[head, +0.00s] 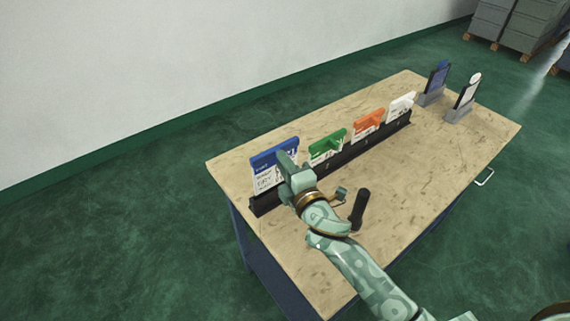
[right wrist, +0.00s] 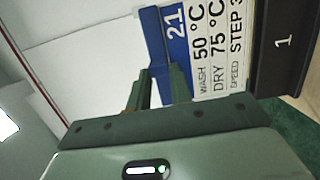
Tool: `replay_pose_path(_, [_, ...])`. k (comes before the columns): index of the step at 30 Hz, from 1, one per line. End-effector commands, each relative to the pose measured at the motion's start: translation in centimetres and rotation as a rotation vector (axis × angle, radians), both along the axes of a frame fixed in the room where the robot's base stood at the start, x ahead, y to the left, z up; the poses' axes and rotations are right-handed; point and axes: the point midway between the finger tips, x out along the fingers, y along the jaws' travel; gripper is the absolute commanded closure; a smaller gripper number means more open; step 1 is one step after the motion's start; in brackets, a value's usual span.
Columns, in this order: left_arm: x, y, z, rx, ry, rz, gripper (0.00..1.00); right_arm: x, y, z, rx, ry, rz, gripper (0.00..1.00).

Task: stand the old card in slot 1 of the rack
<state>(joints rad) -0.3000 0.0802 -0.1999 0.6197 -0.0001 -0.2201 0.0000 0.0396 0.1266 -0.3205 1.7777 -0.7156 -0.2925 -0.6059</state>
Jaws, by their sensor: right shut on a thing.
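A white card with a blue top band (head: 264,173) stands upright at the near left end of the black rack (head: 262,206). In the right wrist view the card (right wrist: 208,45) shows "21" and lines for wash, dry and speed. Its lower edge meets the rack wall (right wrist: 285,50) beside the label 1; how deep it sits is hidden. My right gripper (head: 284,163) is shut on the card's blue part. Its fingers (right wrist: 158,88) show in the wrist view. Which card is the old one is not marked. My left gripper is not in view.
Green (head: 327,146), orange (head: 368,122) and white (head: 401,105) cards stand farther along the rack. Two grey stands, one with a blue card (head: 438,78) and one with a white-topped dark card (head: 467,92), are at the far end. A dark handle-like object (head: 360,207) is near my wrist. The table's right side (head: 440,165) is clear.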

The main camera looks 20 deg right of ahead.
Motion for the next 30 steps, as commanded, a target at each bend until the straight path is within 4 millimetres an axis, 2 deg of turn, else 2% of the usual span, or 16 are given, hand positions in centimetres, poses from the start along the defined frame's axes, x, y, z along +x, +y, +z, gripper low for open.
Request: replay_pose_path(30, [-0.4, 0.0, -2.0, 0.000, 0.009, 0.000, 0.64, 0.0, 0.0, -2.4, 0.002, 0.000, 0.001, 1.00])
